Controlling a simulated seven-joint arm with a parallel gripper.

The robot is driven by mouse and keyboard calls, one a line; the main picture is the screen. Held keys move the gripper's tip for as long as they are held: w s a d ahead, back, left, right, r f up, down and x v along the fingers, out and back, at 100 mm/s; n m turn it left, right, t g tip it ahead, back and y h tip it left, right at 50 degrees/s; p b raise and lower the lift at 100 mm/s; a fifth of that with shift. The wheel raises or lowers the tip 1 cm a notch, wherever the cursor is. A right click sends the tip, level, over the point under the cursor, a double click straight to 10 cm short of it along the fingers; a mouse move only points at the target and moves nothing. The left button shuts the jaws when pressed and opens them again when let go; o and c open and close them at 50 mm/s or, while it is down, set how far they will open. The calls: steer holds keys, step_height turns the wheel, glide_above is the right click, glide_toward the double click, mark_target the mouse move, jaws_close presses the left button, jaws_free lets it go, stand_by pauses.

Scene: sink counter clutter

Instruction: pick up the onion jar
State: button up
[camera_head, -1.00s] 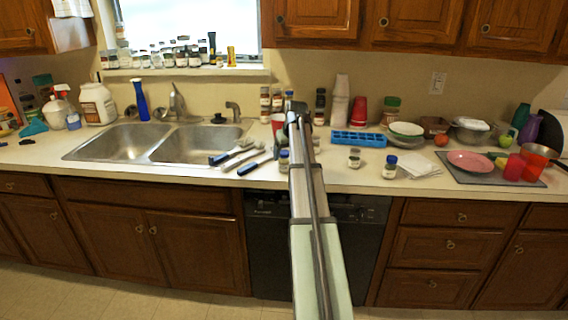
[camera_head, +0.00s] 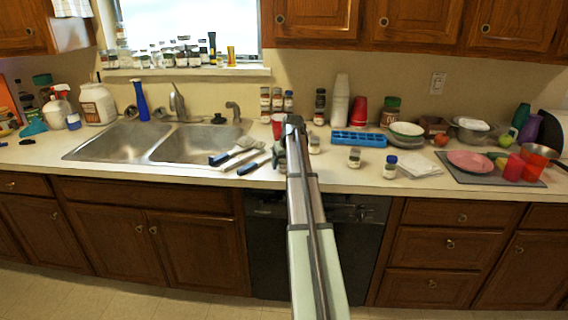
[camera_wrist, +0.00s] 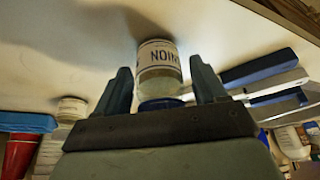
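The onion jar (camera_wrist: 158,62) is a small clear jar with a white label with dark lettering and a blue lid. In the wrist view it appears upside down on the counter, between the two fingers of my gripper (camera_wrist: 160,66). The fingers are open, one on each side of the jar, with a visible gap at each side. The blue lid lies toward the palm and is partly hidden by the gripper. In the head view my arm hides most or all of this jar, and the fingers cannot be made out.
Dark-handled utensils (camera_head: 235,152) lie just left of my arm. A small jar (camera_head: 314,145) stands close on its right, with two more jars (camera_head: 354,158) (camera_head: 390,167) farther right. A blue tray (camera_head: 359,139) and spice jars (camera_head: 265,102) stand behind. The sink (camera_head: 185,147) is at left.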

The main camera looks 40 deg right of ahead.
steer(key=c, duration=0.9)
